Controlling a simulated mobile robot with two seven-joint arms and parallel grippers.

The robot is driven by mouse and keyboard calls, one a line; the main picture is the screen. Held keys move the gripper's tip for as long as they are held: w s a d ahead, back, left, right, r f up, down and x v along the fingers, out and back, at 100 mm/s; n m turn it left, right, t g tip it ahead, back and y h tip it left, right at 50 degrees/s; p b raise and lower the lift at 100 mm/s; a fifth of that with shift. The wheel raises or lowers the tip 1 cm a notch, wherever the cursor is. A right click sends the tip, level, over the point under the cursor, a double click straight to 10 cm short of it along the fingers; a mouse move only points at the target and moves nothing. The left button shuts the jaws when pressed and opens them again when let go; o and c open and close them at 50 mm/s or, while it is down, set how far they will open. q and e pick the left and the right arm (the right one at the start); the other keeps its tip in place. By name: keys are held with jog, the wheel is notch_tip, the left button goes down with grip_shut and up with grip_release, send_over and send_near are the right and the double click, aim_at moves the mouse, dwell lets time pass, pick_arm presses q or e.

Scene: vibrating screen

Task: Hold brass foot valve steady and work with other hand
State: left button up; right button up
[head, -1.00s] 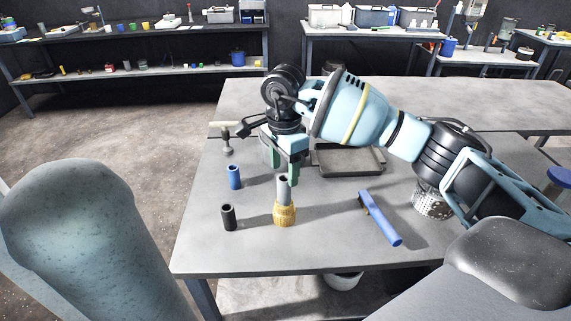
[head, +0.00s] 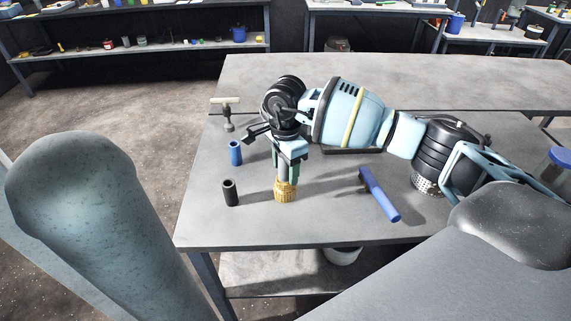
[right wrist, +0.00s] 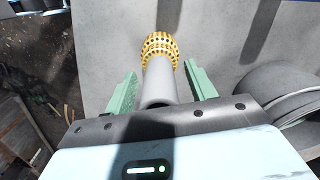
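The brass foot valve (head: 285,191) stands upright on the grey table, with a grey pipe rising from its top. In the right wrist view the golden slotted strainer (right wrist: 159,45) and the grey pipe (right wrist: 158,82) show clearly. My right gripper (head: 285,172) is lowered over the pipe from above. Its two green fingers (right wrist: 160,88) stand on either side of the pipe, with visible gaps, so it is open around it. My left gripper is out of view; only a light blue part of my left arm shows at the left.
A blue sleeve (head: 235,153) and a black sleeve (head: 230,193) stand left of the valve. A T-handled tool (head: 227,112) stands behind them. A blue-handled tool (head: 380,196) lies to the right. A perforated metal container (head: 425,184) is partly hidden by my right arm.

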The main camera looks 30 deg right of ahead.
jog(key=c, duration=0.9)
jog(key=o, duration=1)
jog(key=shift+r, duration=0.1)
jog(key=shift+r, duration=3.85)
jog(key=shift+a, duration=0.1)
